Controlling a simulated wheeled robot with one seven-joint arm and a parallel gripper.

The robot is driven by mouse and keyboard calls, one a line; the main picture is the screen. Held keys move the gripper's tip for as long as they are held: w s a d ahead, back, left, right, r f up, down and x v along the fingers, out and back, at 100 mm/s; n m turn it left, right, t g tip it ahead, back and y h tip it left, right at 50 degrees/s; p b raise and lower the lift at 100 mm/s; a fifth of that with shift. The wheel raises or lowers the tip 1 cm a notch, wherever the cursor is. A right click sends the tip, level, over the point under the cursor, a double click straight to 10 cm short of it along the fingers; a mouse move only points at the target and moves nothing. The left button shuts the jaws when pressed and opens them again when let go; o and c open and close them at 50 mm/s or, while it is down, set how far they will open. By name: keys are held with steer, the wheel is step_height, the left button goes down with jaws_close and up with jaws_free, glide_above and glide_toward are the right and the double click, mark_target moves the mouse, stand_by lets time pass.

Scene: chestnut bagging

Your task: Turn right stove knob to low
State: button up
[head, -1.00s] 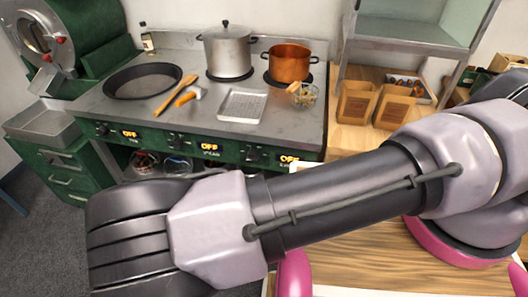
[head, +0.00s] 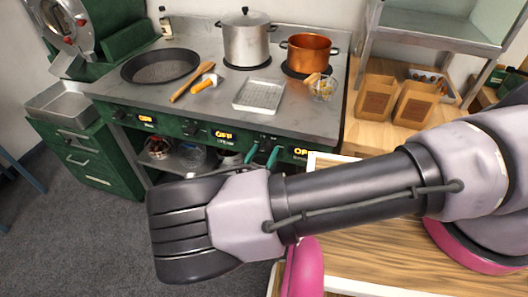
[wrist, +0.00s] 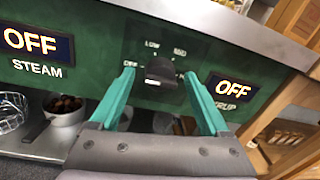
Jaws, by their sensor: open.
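The right stove knob (wrist: 160,72) is dark and sits on the green front panel, with LOW and MED printed above it and OFF at its left. My gripper (wrist: 159,75) is open, with one teal finger on each side of the knob; I cannot tell whether either finger touches it. In the head view my gripper (head: 263,154) is at the stove front, and the knob is hard to make out behind the fingers. The display (wrist: 233,89) right of the knob reads OFF, above a partly hidden SYRUP label.
The STEAM display (wrist: 35,42) also reads OFF. On the stove (head: 215,100) stand a dark pan (head: 160,66), a steel pot (head: 246,42), a copper pot (head: 308,52) and a grated tray (head: 259,95). A shelf with bowls (head: 192,157) is below the panel.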

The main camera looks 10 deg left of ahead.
jaws_close()
steer(key=shift+m, duration=0.3)
steer(key=m, duration=0.5)
steer(key=m+y, duration=0.1)
steer(key=m, duration=0.4)
steer(key=shift+r+m+g, duration=0.1)
steer(key=shift+m+g, duration=0.2)
stand_by(0.7)
jaws_free()
steer(key=shift+d, duration=0.1)
